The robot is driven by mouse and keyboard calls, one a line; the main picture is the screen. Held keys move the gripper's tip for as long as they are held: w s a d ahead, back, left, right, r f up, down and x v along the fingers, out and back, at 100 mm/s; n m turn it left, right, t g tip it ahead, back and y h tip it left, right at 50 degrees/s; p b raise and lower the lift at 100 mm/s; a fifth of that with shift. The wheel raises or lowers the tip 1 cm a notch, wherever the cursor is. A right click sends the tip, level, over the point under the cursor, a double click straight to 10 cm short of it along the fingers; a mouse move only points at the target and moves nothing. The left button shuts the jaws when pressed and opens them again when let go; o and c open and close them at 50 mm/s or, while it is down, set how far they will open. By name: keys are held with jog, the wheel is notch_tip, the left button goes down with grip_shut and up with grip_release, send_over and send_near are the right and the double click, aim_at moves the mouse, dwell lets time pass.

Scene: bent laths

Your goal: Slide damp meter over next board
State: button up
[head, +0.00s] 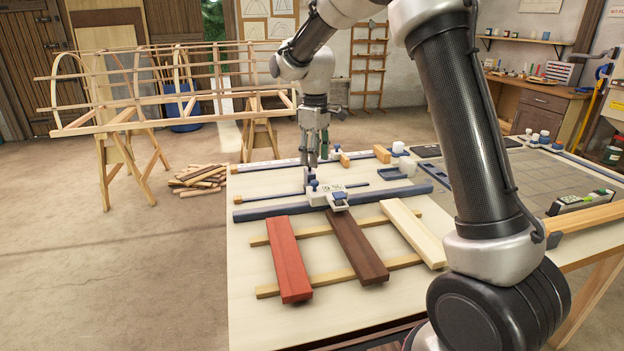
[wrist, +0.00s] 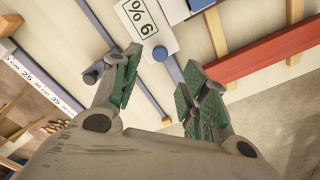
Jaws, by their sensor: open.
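The damp meter (head: 322,194) is a white box with a percent display and blue parts. It sits by the blue rail, with its front part at the upper end of the dark brown board (head: 357,245). A red board (head: 287,258) lies left of that board and a pale board (head: 412,232) lies right. My gripper (head: 309,161) is open and empty, above and behind the meter's left side. In the wrist view the meter (wrist: 151,40) is just beyond the parted fingers (wrist: 160,65), and the red board (wrist: 270,55) is to the right. I cannot tell finger contact.
The blue rail (head: 270,212) runs along the boards' upper ends. Two wooden battens (head: 322,282) lie under the boards. Blue trays and small blocks (head: 382,154) stand behind on the bench. A lath frame (head: 165,90) stands on trestles at left. The bench front is clear.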

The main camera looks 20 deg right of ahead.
aim_at(314, 181)
notch_tip(314, 181, down, 8)
jog(key=shift+r, duration=0.2)
grip_shut()
